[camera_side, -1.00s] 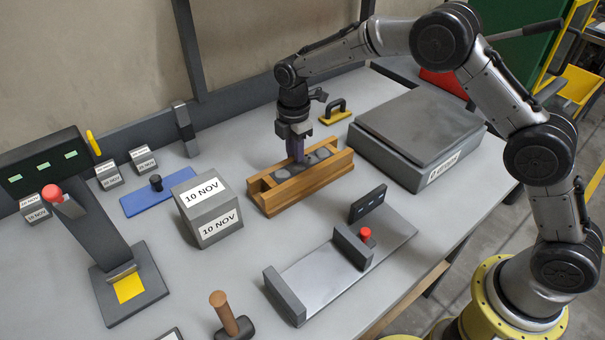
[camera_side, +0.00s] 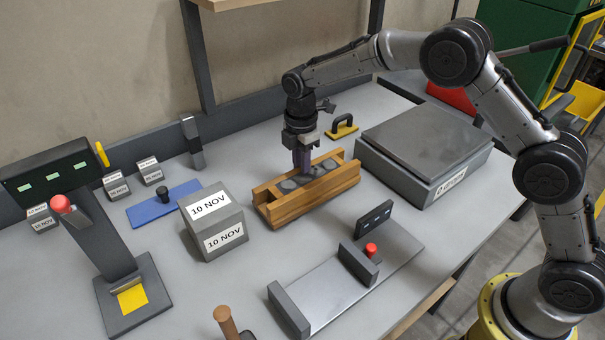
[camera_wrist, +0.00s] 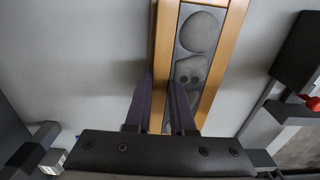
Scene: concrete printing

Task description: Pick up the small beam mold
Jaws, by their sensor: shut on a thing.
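The small beam mold (camera_side: 340,187) is a long trough with wooden side walls and a grey inside holding rounded grey patches. It is at the middle of the bench in the side view, and its wooden wall also shows in the wrist view (camera_wrist: 165,40). My gripper (camera_side: 303,168) points down at the mold. In the wrist view, my gripper's (camera_wrist: 161,80) two dark fingers straddle the mold's left wall, one outside and one inside. It is shut on that wall. The mold looks level; I see no clear gap between it and the bench.
A grey cube marked 10 NOV (camera_side: 214,222) stands just left of the mold. A grey scale (camera_side: 425,145) is to its right, and a yellow float (camera_side: 342,131) behind it. A metal fixture with a red button (camera_side: 371,249) lies in front. A blue trowel (camera_side: 160,207) is farther left.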

